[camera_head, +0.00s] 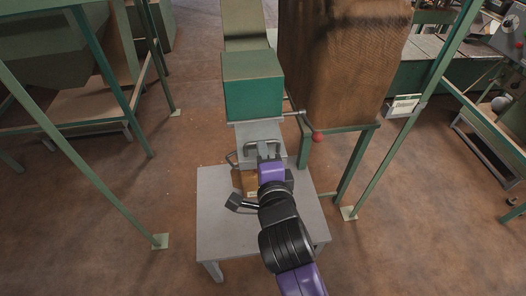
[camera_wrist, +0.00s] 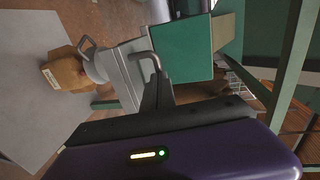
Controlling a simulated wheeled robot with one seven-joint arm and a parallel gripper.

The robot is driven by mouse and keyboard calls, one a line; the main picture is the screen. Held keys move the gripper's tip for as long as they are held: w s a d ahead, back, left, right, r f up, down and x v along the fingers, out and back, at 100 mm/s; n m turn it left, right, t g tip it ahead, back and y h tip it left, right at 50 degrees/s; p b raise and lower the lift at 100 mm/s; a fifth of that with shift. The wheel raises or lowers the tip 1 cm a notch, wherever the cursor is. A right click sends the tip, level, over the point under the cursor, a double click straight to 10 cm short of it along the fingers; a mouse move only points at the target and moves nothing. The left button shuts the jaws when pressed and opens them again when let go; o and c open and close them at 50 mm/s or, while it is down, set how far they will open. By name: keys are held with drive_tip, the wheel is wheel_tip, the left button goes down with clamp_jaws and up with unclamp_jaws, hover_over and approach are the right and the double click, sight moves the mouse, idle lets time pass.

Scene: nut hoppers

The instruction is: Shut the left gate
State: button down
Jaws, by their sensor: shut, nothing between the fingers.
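A green hopper box (camera_head: 253,98) stands at the centre of the head view, with a grey metal gate (camera_head: 257,132) under its front. A bar handle (camera_head: 263,146) is on the gate; in the wrist view the handle (camera_wrist: 141,55) is a bent grey bar. My gripper (camera_head: 268,158) is shut and empty, its tips at or very near this handle. The wrist view shows the fingers (camera_wrist: 157,92) close to one end of it; I cannot tell whether they touch. The gate's opening is hidden, so I cannot tell how far it is shut.
A brown paper bag (camera_head: 238,180) stands on the grey table (camera_head: 218,225) below the chute, partly behind my gripper. Green frame posts (camera_head: 388,160) stand at right and left. The floor in front is clear.

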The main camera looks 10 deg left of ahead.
sight(258, 138)
drive_tip(key=b+x, duration=0.1)
drive_tip(key=x, duration=0.2)
drive_tip(key=r+b+x, duration=0.1)
drive_tip(key=b+x, duration=0.2)
drive_tip(key=x, duration=0.2)
drive_tip(key=shift+w+r, duration=0.1)
drive_tip(key=shift+w, duration=0.35)
drive_tip(key=shift+w+a+r, duration=0.1)
drive_tip(key=shift+w, duration=0.1)
drive_tip(key=shift+r, duration=0.25)
drive_tip(key=shift+w, duration=0.1)
